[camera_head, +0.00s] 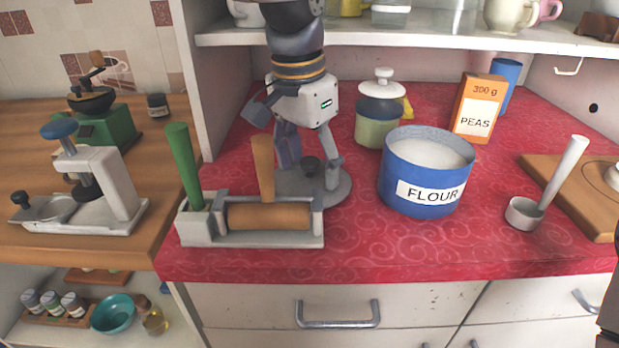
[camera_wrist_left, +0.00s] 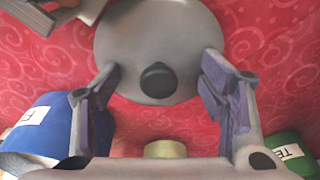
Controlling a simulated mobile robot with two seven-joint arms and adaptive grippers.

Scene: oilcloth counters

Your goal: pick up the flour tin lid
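The flour tin lid (camera_head: 335,196), a grey disc with a black knob (camera_head: 311,166), lies on the red oilcloth left of the blue flour tin (camera_head: 425,200). The tin is uncovered, with white contents showing. My left gripper (camera_head: 309,158) points down over the lid, open, its fingers on either side of the knob. In the left wrist view the lid (camera_wrist_left: 150,30) and its knob (camera_wrist_left: 158,78) sit between the two spread fingers, with gaps on both sides. My right gripper is not in view.
A grey stand with a wooden roller (camera_head: 268,217) is close on the lid's left. A green jar with a white-knobbed lid (camera_head: 380,115) stands behind, with a PEAS box (camera_head: 478,108) farther right. A metal scoop (camera_head: 523,213) is at right.

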